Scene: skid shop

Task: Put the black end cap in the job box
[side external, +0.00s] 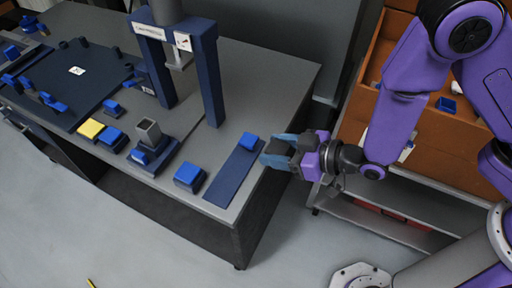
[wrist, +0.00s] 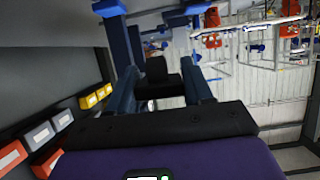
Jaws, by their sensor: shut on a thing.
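My gripper (side external: 270,150) is at the right edge of the grey workbench (side external: 280,75), beside a flat blue plate. In the wrist view, its two dark blue fingers stand on either side of a black block (wrist: 158,78), which looks like the black end cap. The gripper is shut on it. In the side view the fingers mostly hide the cap. An open orange-brown box (side external: 465,133), seemingly the job box, stands to the right of the bench, behind my arm. It holds a few small blue and white pieces.
A blue press frame (side external: 213,75) stands upright on the bench. A flat blue plate (side external: 228,182), a blue block (side external: 189,176), a yellow block (side external: 91,128) and several other blue parts lie around it. The wrist view shows colored bins (wrist: 40,134) at left.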

